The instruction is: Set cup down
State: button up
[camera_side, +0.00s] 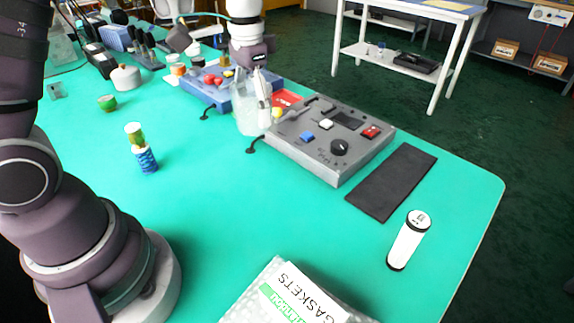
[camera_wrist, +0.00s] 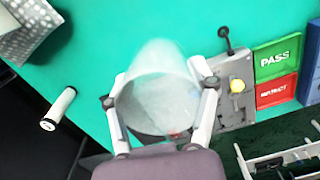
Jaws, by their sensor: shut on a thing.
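A clear, translucent cup (camera_side: 251,116) is between the fingers of my gripper (camera_side: 262,88), near the back edge of the green table (camera_side: 215,205). The cup looks roughly upright in the side view. Its base is close to the tabletop, left of the grey control box; I cannot tell whether it touches. In the wrist view the cup (camera_wrist: 158,98) fills the space between both fingers of my gripper (camera_wrist: 162,104), which press on its sides. The cup looks empty.
PASS (camera_wrist: 275,59) and red (camera_wrist: 277,91) trays lie beside the box. A dark mat (camera_side: 392,182) and white cylinder (camera_side: 408,240) are at right.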

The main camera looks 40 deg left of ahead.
jog(key=shift+w+d+r+n, duration=0.45)
jog(key=shift+d+r+n, duration=0.25)
jog(key=shift+n, duration=0.2)
jog(key=s+a+f, duration=0.2)
jog(key=s+f, duration=0.1)
jog(key=s, duration=0.1)
jog(key=s+a+f, duration=0.3)
jog(key=s+f, duration=0.1)
jog(key=s, duration=0.1)
jog(key=s+a+f, duration=0.2)
jog(key=s+f, duration=0.1)
jog(key=s, duration=0.1)
jog(key=shift+s+a+f, duration=0.25)
jog(key=shift+s+f, duration=0.05)
jog(key=shift+s, duration=0.05)
jog(key=shift+a+f, duration=0.15)
send_over(224, 157)
jog(key=shift+f, duration=2.5)
jog(key=o, duration=1)
jog(key=shift+f, duration=0.1)
jog(key=shift+o, duration=0.2)
